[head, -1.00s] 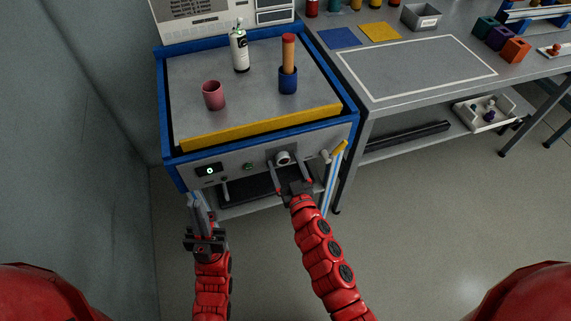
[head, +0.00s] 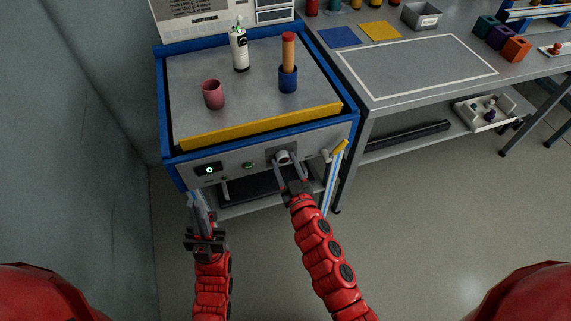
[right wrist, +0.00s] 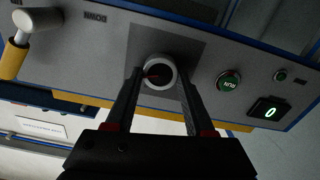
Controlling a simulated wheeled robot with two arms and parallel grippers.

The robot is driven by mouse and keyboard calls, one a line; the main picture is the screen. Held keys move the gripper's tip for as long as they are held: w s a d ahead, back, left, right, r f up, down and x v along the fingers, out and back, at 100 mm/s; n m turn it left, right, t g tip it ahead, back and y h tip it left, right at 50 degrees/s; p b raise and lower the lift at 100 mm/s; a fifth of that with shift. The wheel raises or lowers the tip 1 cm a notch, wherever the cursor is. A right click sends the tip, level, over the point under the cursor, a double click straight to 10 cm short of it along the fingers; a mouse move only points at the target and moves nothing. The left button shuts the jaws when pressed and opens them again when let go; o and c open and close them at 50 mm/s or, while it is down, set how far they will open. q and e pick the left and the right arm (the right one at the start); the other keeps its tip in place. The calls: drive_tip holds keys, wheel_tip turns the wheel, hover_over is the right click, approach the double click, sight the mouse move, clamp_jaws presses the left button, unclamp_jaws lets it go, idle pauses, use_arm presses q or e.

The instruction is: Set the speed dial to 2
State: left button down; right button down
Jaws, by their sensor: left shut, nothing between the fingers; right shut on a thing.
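The speed dial (head: 282,157) is a round pale knob on the front panel of the blue-edged machine. In the right wrist view the dial (right wrist: 158,64) shows a dark centre with a small red mark. My right gripper (head: 288,161) is shut on the dial, one finger on each side. The fingers hide part of its rim. A small display (head: 207,169) on the panel reads 0; it also shows in the right wrist view (right wrist: 270,112). My left gripper (head: 197,203) is shut and empty, low in front of the panel's left part.
A green RUN button (right wrist: 228,81) sits between dial and display. A yellow-handled lever (right wrist: 14,55) is on the dial's other side. On the machine's top stand a pink cup (head: 213,95), a white bottle (head: 240,50) and a blue cup (head: 288,80). A grey bench (head: 420,68) stands at right.

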drive_tip(key=n+b, duration=0.2)
drive_tip(key=n, duration=0.3)
drive_tip(key=shift+a+f, duration=0.1)
drive_tip(key=shift+f, duration=0.05)
drive_tip(key=shift+n+b, duration=1)
drive_tip(key=shift+n, duration=0.9)
drive_tip(key=shift+c, duration=1.3)
unclamp_jaws()
drive_tip(key=shift+s, duration=0.2)
